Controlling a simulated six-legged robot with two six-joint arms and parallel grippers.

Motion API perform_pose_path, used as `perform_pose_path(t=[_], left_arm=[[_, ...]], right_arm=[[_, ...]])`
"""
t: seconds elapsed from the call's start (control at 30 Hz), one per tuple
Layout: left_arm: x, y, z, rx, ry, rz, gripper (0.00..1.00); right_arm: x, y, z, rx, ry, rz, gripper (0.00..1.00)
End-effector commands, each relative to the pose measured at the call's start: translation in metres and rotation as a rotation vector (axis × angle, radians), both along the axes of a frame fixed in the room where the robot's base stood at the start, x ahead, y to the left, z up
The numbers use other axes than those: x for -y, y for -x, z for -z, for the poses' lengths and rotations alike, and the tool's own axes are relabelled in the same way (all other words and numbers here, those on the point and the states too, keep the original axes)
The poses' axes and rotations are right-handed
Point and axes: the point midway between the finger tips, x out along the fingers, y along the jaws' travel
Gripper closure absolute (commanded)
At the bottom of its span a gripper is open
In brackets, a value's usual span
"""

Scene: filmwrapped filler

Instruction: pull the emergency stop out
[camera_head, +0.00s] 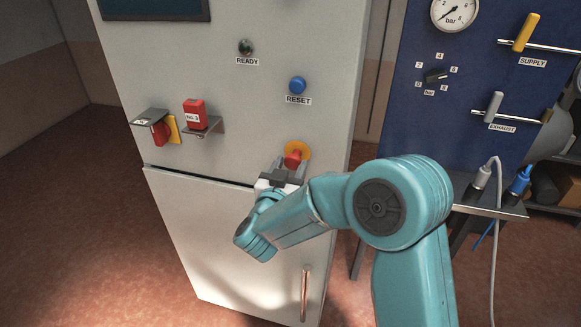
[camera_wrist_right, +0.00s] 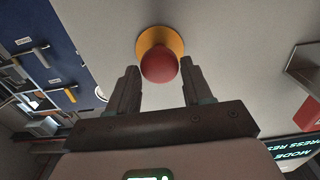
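The emergency stop (camera_head: 293,159) is a red mushroom button on a round yellow plate, on the front of the pale cabinet. In the right wrist view the red button (camera_wrist_right: 159,66) shows in front of the yellow plate. My right gripper (camera_head: 289,168) is at the button from below. In the wrist view the open fingers (camera_wrist_right: 159,72) stand one on each side of the button, with a visible gap on both sides. Whether the fingertips reach past the button's head is hard to tell. My left gripper is not in view.
The blue RESET button (camera_head: 298,85) and dark READY lamp (camera_head: 246,47) are above. Brackets at left hold a red block (camera_head: 195,114) and a red-and-yellow item (camera_head: 163,131). A copper-coloured handle (camera_head: 305,295) is below. A blue valve panel (camera_head: 470,80) stands at right.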

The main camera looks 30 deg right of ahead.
Motion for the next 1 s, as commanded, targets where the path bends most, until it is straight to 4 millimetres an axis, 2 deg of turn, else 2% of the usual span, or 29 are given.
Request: perform_pose_path(t=[0.07, 0.33, 0.47, 1.0], left_arm=[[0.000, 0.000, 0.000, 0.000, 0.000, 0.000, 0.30], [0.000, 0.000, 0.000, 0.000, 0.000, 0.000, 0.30], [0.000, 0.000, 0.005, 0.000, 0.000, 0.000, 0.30], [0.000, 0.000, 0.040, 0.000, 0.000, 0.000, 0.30]], right_arm=[[0.000, 0.000, 0.000, -0.001, 0.000, -0.001, 0.29], [-0.001, 0.000, 0.000, 0.001, 0.001, -0.001, 0.29], [-0.009, 0.006, 0.001, 0.001, 0.001, -0.004, 0.29], [-0.107, 0.090, 0.001, 0.001, 0.002, -0.006, 0.29]])
